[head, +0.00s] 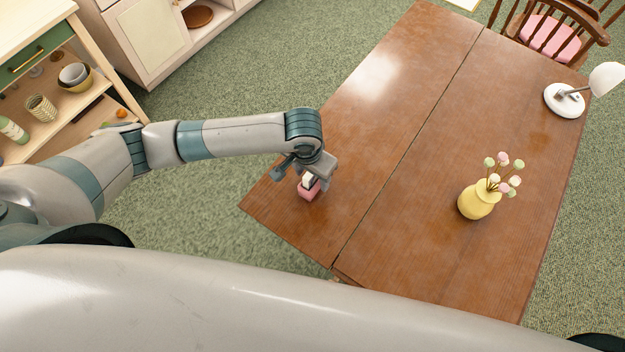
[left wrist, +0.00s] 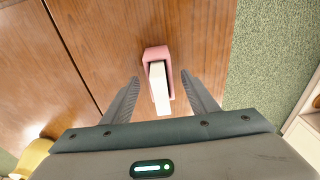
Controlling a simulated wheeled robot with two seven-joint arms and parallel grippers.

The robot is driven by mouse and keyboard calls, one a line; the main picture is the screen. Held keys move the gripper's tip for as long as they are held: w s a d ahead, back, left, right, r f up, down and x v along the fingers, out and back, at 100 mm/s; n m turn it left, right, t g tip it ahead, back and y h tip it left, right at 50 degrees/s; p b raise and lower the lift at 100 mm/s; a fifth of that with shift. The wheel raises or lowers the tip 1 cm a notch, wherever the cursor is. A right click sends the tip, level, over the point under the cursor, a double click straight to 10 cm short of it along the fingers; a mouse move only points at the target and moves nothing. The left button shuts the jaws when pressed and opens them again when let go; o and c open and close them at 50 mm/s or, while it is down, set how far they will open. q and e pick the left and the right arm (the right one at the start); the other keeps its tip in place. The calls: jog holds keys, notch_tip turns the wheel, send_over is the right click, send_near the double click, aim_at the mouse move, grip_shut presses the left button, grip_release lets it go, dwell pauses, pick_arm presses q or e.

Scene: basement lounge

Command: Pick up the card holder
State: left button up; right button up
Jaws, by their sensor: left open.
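The card holder (head: 308,192) is a small pink box with white cards in it, standing on the wooden table near its left corner. In the left wrist view the card holder (left wrist: 155,56) lies ahead between the two fingers, with the white cards (left wrist: 159,88) toward me. My left gripper (head: 308,178) is just above the card holder and hides part of it. In the left wrist view the fingers of the left gripper (left wrist: 160,92) are spread, with a gap on each side of the card holder. My right gripper is in neither view.
The wooden table (head: 400,130) is mostly clear. A yellow vase (head: 477,201) with flowers and a white lamp (head: 566,98) stand on its right part. A wooden chair (head: 552,36) is at the far end. A shelf (head: 50,75) stands at the left.

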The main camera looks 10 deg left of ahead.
pick_arm(q)
jog(key=shift+w+f, duration=0.15)
jog(key=shift+f, duration=1.15)
jog(key=shift+c, duration=0.6)
jog(key=c, duration=1)
